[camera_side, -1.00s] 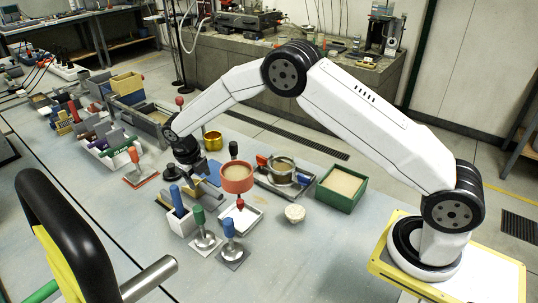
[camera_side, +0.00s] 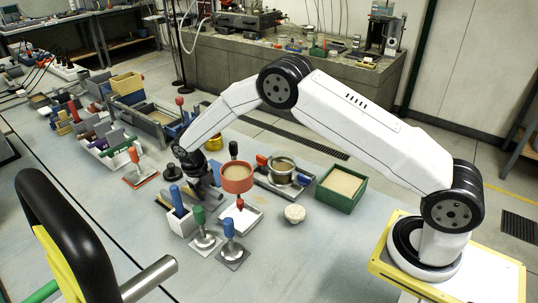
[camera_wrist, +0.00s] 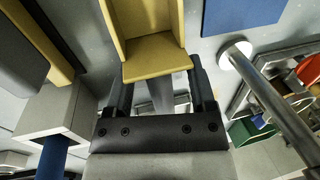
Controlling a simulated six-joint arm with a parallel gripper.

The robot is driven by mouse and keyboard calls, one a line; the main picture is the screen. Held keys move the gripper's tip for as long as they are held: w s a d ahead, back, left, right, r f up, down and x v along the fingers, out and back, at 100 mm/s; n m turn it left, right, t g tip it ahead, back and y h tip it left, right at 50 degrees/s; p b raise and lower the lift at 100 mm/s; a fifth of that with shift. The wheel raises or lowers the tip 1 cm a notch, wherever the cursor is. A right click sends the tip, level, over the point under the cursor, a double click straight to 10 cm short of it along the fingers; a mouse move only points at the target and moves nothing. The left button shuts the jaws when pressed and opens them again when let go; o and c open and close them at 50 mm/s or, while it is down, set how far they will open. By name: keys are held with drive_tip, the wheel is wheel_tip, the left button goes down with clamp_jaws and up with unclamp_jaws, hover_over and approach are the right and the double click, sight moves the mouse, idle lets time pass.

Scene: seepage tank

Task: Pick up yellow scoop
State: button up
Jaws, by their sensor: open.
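The yellow scoop (camera_wrist: 155,58) shows at the top of the wrist view, with raised side walls and a flat front lip towards me. A grey bar, perhaps its handle, runs below the lip between my fingers; I cannot tell whether it belongs to the scoop. My gripper (camera_wrist: 160,85) is open, with one dark finger on each side of this bar and no clear grip on it. In the side view my gripper (camera_side: 207,188) is low over the table, behind the white holder, and I cannot make out the scoop there.
A red-rimmed sieve (camera_side: 237,186) is close on the right. A metal rod (camera_wrist: 262,85) lies right of my fingers in the wrist view.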

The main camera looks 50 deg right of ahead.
clamp_jaws()
drive_tip(key=shift+r, duration=0.15)
drive_tip(key=shift+r, duration=4.9)
